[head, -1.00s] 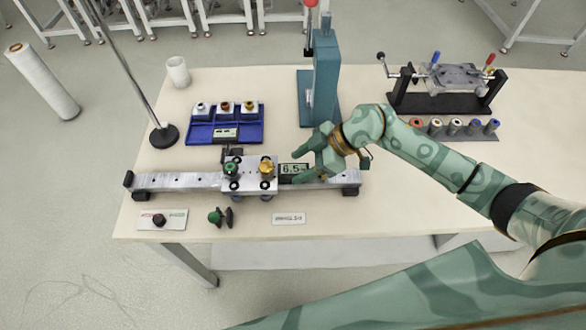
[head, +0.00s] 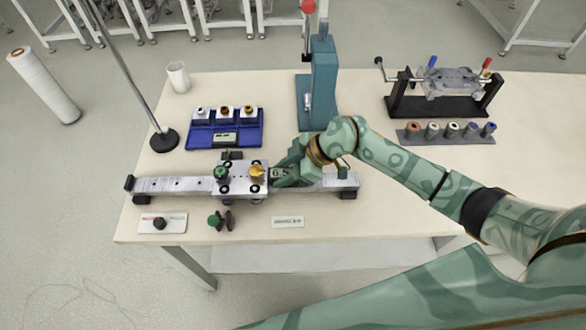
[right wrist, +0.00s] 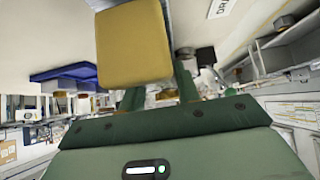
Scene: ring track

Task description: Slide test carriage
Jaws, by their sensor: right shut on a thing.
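My right gripper (head: 272,172) is at the carriage's right side, shut on the yellow knob. In the right wrist view, the yellow knob (right wrist: 135,45) shows large as a block in front of the fingers. My left gripper is not in view.
A blue tray (head: 195,141) with several small pots stands behind the rail. A teal press (head: 322,75) and a black-framed fixture (head: 440,104) stand at the back. In front lie a dial plate (head: 162,222), a green-knobbed clamp (head: 215,220) and a label (head: 288,222).

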